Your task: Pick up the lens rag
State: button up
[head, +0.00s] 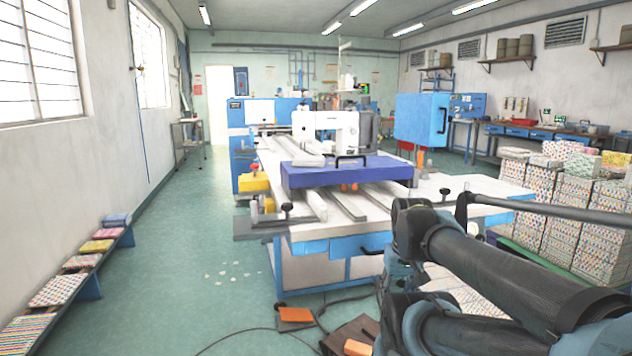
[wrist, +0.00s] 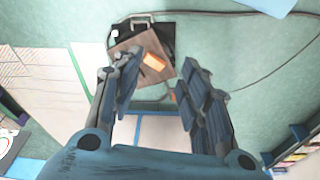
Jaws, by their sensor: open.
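I cannot say for sure which thing is the lens rag. A small orange piece (wrist: 153,62) lies on a brown board (wrist: 132,47) in the wrist view, between my fingers in the picture but beyond them. In the head view, a small orange piece (head: 357,348) lies on a brown board (head: 338,341) at the bottom edge, and a flat orange piece (head: 296,314) lies on the floor to its left. My gripper (wrist: 160,80) is open and empty, its fingers spread apart and touching nothing. In the head view my arm hides much of the right foreground.
A white-topped sewing table (head: 450,190) with blue drawers stands ahead. Dark cables (head: 255,328) run across the green floor. A low bench (head: 85,262) with folded fabrics lines the left wall. Stacked patterned boxes (head: 560,220) stand right. The floor at left is mostly clear.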

aim_at(312, 161)
jog(key=z, duration=1.9)
jog(key=k, duration=1.35)
jog(key=u, duration=1.25)
jog(key=i, duration=1.05)
jog(key=z, duration=0.05)
